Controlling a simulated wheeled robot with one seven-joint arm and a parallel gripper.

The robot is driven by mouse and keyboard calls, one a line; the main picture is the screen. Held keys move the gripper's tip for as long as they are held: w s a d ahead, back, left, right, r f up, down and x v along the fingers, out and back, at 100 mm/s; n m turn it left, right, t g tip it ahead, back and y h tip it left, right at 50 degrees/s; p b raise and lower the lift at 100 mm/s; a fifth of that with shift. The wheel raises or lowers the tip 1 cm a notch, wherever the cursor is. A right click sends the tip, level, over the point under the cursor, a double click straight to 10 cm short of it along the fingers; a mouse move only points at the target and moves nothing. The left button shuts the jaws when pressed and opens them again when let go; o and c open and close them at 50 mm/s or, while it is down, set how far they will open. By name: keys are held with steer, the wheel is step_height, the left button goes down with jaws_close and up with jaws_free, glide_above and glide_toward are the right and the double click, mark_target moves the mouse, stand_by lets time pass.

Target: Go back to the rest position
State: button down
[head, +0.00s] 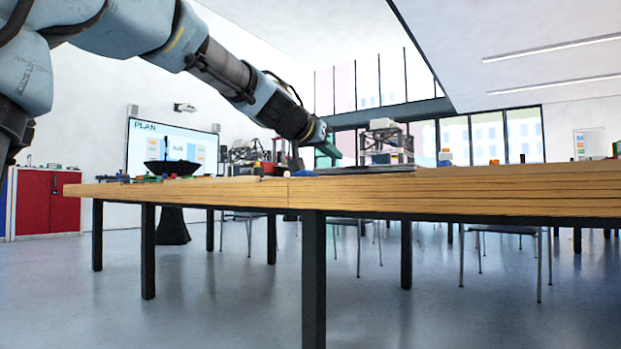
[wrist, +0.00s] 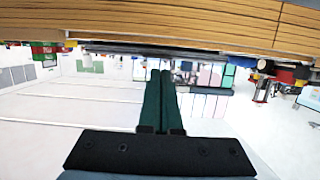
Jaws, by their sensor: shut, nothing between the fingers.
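My gripper (head: 331,150) is at the end of my arm, which reaches in from the upper left in the head view. It is just above the height of the wooden table (head: 450,190), over or near its front edge; the exact gap cannot be told. In the wrist view the two green fingers of my gripper (wrist: 160,72) lie side by side, shut, with nothing held. The wrist picture is upside down, with the table's wooden edge (wrist: 140,20) across the top.
A black bowl-shaped thing (head: 172,167) and several small coloured parts lie at the left. Chairs (head: 515,240) stand beyond the dark table legs. A red cabinet (head: 47,202) is far left.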

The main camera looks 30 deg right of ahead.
steer(key=w+a+f+n+y+p, duration=0.2)
steer(key=a+f+p, duration=0.1)
steer(key=a+f, duration=0.25)
steer(key=w+a+f+n+g+y+p, duration=0.1)
steer(key=a+f+y+p, duration=0.3)
steer(key=a, duration=0.3)
steer(key=w+a+f+n+y+p, duration=0.1)
steer(key=w+a+f+n+p, duration=0.15)
steer(key=a+f, duration=0.4)
steer(key=s+a+f+n+g+y+p, duration=0.1)
steer(key=s+a+f+n+y+p, duration=0.15)
steer(key=s+a+p, duration=0.4)
steer(key=s+a+f+n+g+y+p, duration=0.15)
steer(key=s+a+f, duration=0.25)
steer(key=a, duration=0.6)
steer(key=s+a+f+n+g+y+p, duration=0.1)
steer(key=s+a+f+g+y+p, duration=0.15)
steer(key=s+a, duration=0.4)
step_height(320, 180, up, 37)
steer(key=a+p, duration=0.2)
steer(key=p, duration=3.5)
steer(key=shift+w+a, duration=0.2)
steer(key=shift+w, duration=0.1)
